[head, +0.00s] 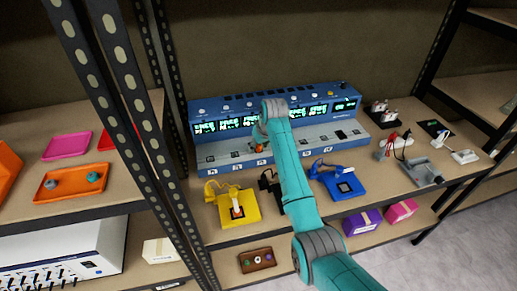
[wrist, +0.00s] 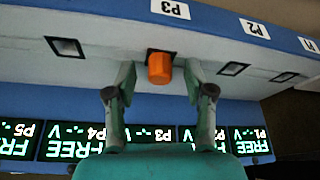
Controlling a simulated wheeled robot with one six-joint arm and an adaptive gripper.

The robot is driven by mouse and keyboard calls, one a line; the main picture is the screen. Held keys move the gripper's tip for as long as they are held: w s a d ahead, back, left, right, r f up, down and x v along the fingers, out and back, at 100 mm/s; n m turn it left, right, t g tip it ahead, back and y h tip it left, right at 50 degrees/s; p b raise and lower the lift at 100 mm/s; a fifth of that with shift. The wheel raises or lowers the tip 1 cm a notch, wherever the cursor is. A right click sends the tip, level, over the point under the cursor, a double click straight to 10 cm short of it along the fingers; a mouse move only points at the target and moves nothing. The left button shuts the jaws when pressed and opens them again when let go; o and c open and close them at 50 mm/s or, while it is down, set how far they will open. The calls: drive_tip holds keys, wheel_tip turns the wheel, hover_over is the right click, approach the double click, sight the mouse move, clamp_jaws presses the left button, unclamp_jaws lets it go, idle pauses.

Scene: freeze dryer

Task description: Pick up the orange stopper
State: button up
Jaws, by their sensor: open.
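The orange stopper (wrist: 160,68) sits at the dark square socket beside the P3 label on the blue and grey device (wrist: 225,92). The wrist view shows this upside down. My gripper (wrist: 160,77) is open, with one finger on each side of the stopper and a visible gap on both sides. I cannot tell how deep the fingertips reach along it. In the head view a small orange patch of the stopper (head: 259,147) shows below my gripper (head: 262,133), and my teal arm hides part of the device front (head: 222,166).
Neighbouring sockets (wrist: 66,46) on the device look empty. A yellow stand (head: 249,207) and a blue stand (head: 325,177) are on the shelf before it, either side of my arm. Red-wired items (head: 397,143) stand at the right. Upright shelf posts (head: 135,95) are at the left.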

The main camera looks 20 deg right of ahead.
clamp_jaws()
